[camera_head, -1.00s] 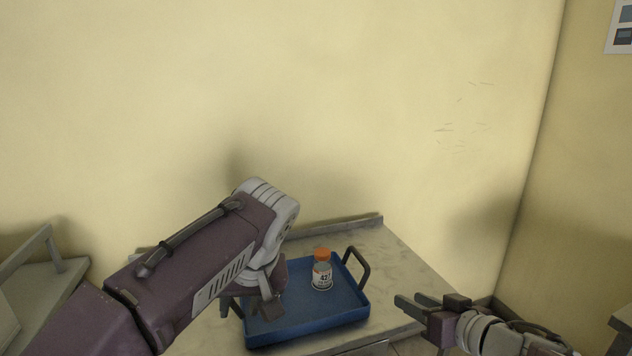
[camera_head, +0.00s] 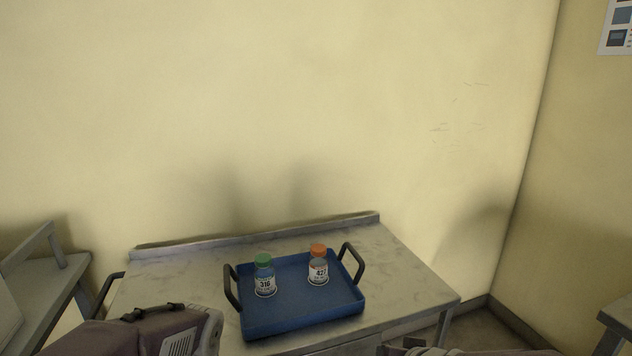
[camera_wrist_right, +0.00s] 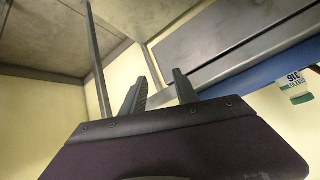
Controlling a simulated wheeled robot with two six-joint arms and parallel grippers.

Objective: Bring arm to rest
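My left arm (camera_head: 150,332) shows only as a purple link low at the left of the head view, left of the tray; its gripper is out of the picture. My right arm (camera_head: 470,351) just enters the bottom edge of the head view, right of the table drawer. In the right wrist view my right gripper (camera_wrist_right: 159,88) has its two dark fingers apart with nothing between them. A blue tray (camera_head: 300,326) rests on the table, with a green-capped bottle (camera_head: 264,276) and an orange-capped bottle (camera_head: 318,265) standing upright in it.
The grey table (camera_head: 400,262) stands against the yellow wall, with bare top around the tray. Another grey bench (camera_head: 50,285) is at the left, and a surface edge (camera_head: 618,318) is at the lower right. The bottle label and tray edge (camera_wrist_right: 240,85) show in the wrist view.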

